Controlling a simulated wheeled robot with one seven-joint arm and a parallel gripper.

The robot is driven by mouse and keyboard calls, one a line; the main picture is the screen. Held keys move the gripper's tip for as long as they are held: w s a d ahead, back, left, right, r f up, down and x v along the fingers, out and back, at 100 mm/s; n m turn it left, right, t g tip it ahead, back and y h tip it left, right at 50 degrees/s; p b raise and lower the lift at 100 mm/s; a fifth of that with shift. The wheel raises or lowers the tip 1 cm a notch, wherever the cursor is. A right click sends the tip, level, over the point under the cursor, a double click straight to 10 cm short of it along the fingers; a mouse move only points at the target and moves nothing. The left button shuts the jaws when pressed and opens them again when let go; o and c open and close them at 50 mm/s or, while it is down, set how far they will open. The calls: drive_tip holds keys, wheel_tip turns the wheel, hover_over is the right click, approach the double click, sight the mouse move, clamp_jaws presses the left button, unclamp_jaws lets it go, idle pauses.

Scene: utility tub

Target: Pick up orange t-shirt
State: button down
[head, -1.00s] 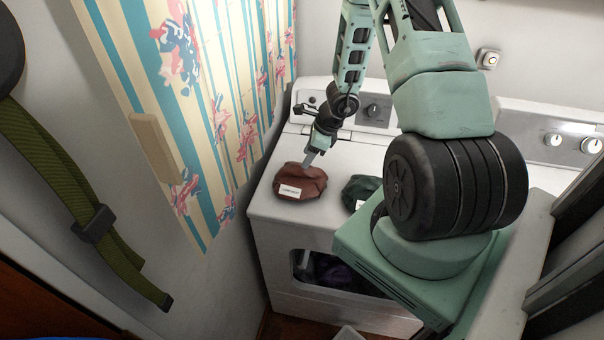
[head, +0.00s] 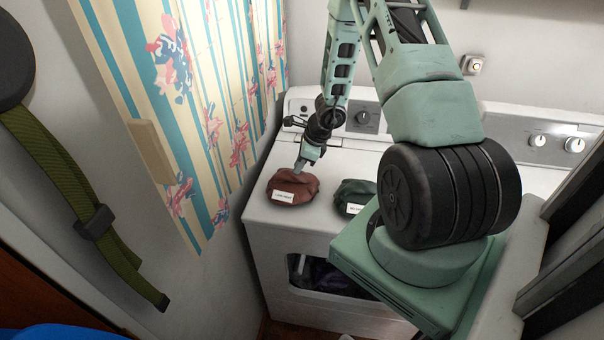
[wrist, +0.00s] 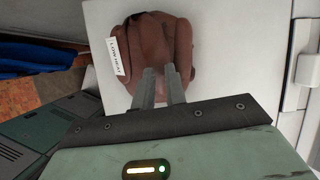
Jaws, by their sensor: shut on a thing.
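A rust-orange bundled cloth, the orange t-shirt (head: 291,187), sits on the white washer top near its left side. A white label shows on its front. It also shows in the wrist view (wrist: 158,42), where the label reads roughly "LOW HEAT". My gripper (head: 299,167) reaches down onto the top of the cloth from behind. In the wrist view my gripper's fingers (wrist: 160,72) are close together and pressed into the near edge of the cloth, shut on it. The fingertips are partly sunk in the folds. The cloth appears to rest on the surface still.
A dark green cloth bundle (head: 353,196) with a white label lies to the right on the same washer top (head: 262,213). Control panels with knobs stand at the back. A striped floral curtain (head: 215,110) hangs close on the left. A blue item (wrist: 40,57) shows in the wrist view.

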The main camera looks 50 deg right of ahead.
drive_tip(key=shift+s+d+f+b, duration=0.2)
drive_tip(key=shift+d+f+b, duration=0.05)
drive_tip(key=shift+f, duration=0.35)
drive_tip(key=shift+s+d+f+b, duration=0.15)
drive_tip(key=shift+d+f+b, duration=0.05)
drive_tip(key=shift+f, duration=0.35)
drive_tip(key=w+a+r, duration=0.1)
drive_tip(key=r, duration=0.1)
drive_tip(key=a+r, duration=0.1)
drive_tip(key=r, duration=0.2)
drive_tip(key=w+a+r+p, duration=0.1)
drive_tip(key=r, duration=0.1)
drive_tip(key=shift+w+r, duration=0.3)
drive_tip(key=shift+w, duration=0.05)
drive_tip(key=s+d+r+b, duration=0.1)
drive_tip(key=s+d+b, duration=0.2)
drive_tip(key=s, duration=0.6)
drive_tip(key=s+d+r+b, duration=0.2)
drive_tip(key=s+d+b, duration=0.2)
drive_tip(key=s+d, duration=0.4)
drive_tip(key=shift+s+d+r, duration=0.2)
drive_tip(key=shift+s+r, duration=0.05)
drive_tip(key=shift+s, duration=0.35)
drive_tip(key=c, duration=2.2)
unclamp_jaws()
drive_tip(key=shift+c, duration=2.2)
unclamp_jaws()
